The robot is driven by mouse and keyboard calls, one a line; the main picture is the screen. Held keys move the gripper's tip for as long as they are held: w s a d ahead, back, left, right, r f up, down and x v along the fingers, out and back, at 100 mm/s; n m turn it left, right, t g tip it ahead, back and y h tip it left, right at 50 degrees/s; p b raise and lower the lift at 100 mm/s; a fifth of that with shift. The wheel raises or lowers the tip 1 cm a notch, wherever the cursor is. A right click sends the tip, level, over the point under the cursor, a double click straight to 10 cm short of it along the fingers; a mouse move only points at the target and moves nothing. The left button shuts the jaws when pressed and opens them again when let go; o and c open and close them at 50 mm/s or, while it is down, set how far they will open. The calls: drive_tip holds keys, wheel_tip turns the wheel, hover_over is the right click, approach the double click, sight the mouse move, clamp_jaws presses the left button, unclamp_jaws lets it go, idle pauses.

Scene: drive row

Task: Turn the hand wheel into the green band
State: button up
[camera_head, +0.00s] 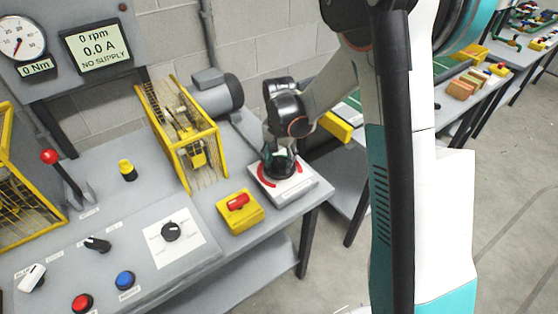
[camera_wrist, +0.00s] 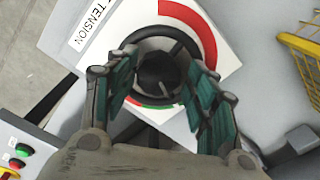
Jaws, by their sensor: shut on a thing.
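The black hand wheel (camera_wrist: 157,72) sits on a white plate (camera_wrist: 228,38) marked "TENSION" at the bench corner. In the wrist view, a red arc (camera_wrist: 205,38) curves round its upper right, and part of the green band (camera_wrist: 158,105) shows below it between my fingers. My gripper (camera_wrist: 165,66) is shut on the hand wheel, with a teal-padded finger at either side. In the head view, my gripper (camera_head: 280,155) points down over the plate and hides most of the wheel. I cannot make out a pointer on the wheel.
A yellow box with a red switch (camera_head: 238,203) stands left of the plate. A yellow cage (camera_head: 183,135) and a grey motor (camera_head: 217,92) are behind it. The display (camera_head: 97,48) reads 0 rpm, 0.0 A, NO SUPPLY. Open floor lies right of the bench.

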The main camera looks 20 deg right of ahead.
sight(280, 163)
drive_tip(key=shift+s+d+f+m, duration=0.15)
drive_tip(key=shift+d+f+m, duration=0.05)
drive_tip(key=shift+m, duration=0.2)
drive_tip(key=o, duration=1.7)
drive_tip(key=shift+w+f, duration=0.1)
drive_tip(key=shift+w, duration=0.1)
drive_tip(key=shift+a, duration=0.1)
drive_tip(key=shift+r, duration=0.3)
wheel_tip(280, 163, up, 12)
drive_tip(key=shift+f, duration=0.2)
